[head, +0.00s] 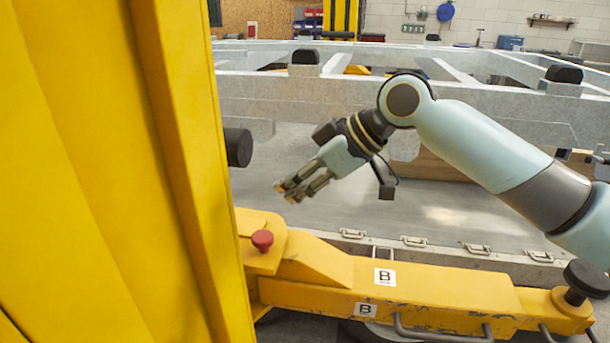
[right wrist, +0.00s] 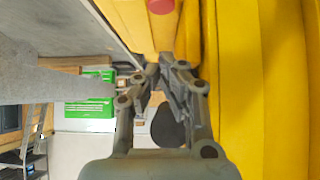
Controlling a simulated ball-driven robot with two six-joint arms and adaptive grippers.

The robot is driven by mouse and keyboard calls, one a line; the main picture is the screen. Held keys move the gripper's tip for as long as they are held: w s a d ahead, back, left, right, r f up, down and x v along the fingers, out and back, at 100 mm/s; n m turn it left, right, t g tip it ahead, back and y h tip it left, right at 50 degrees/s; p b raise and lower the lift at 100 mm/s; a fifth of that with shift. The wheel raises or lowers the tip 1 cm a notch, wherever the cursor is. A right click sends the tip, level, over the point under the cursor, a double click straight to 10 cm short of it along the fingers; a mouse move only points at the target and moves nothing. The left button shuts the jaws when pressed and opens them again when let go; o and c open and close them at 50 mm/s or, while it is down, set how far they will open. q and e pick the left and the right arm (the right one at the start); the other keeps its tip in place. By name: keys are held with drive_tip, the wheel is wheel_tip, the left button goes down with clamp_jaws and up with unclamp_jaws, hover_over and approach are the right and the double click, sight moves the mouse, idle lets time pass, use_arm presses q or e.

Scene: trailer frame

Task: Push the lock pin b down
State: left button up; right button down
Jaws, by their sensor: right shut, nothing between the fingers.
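The lock pin b (head: 262,240) shows as a red round knob standing up from the left end of a yellow arm (head: 430,284) marked with B labels. Its red head also shows at the top edge of the right wrist view (right wrist: 162,6). My right gripper (head: 287,191) is shut and empty. In the head view it appears above and slightly right of the pin, apart from it, with its fingers pointing down-left. In the right wrist view its fingers (right wrist: 160,75) point toward the yellow arm. My left gripper is not in view.
A large yellow upright (head: 110,150) fills the left side, close to the pin. A black cylinder (head: 238,147) juts from it. A grey metal trailer frame (head: 300,92) lies behind, with latches along its near edge. A black knob (head: 586,279) stands at the yellow arm's right end.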

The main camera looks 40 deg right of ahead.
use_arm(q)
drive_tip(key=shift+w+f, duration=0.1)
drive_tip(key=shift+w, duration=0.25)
use_arm(e)
drive_tip(key=v, duration=0.3)
drive_tip(key=shift+a, duration=0.15)
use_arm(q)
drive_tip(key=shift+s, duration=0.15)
